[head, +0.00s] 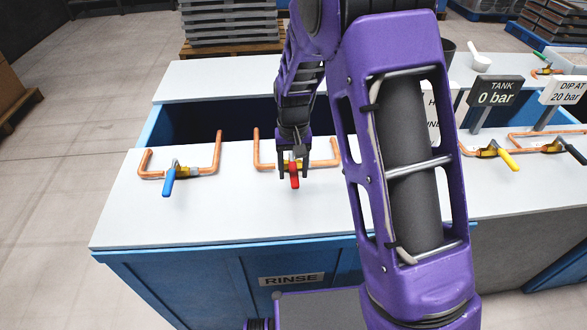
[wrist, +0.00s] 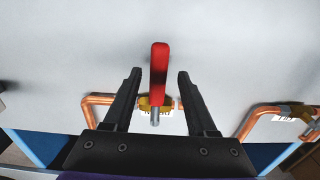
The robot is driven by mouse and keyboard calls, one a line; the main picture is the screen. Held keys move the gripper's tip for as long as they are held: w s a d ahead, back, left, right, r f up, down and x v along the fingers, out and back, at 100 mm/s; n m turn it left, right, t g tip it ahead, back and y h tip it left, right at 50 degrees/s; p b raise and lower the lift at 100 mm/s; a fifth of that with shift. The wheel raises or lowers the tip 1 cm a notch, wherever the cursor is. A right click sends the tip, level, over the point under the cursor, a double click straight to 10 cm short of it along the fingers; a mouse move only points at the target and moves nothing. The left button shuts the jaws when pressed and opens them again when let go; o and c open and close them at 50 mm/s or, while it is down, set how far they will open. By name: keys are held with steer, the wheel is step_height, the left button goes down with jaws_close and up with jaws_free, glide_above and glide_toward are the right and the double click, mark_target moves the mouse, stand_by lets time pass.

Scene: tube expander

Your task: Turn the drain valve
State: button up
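A red valve handle (head: 295,183) points toward the front of the white bench top, on a brass valve set in a copper pipe. My gripper (head: 293,177) is above it, with one finger on each side. In the wrist view my gripper (wrist: 160,76) is open, and the red handle (wrist: 160,62) stands between the fingers with a gap on both sides. The brass valve body (wrist: 155,103) is partly hidden. A blue valve handle (head: 169,182) is to the left, on another copper pipe. No readable label marks either one as the drain.
A yellow handle (head: 508,160) and a black handle (head: 574,150) are on the right, near a "TANK 0 bar" sign (head: 495,91). A "RINSE" plate (head: 291,280) is on the bench front. An open blue basin (head: 190,120) lies behind the pipes. The front bench top is clear.

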mark_target(294, 174)
step_height(294, 174, up, 17)
steer(key=p, duration=0.1)
steer(key=shift+r, duration=0.2)
stand_by(0.3)
steer(key=shift+d+f, duration=0.1)
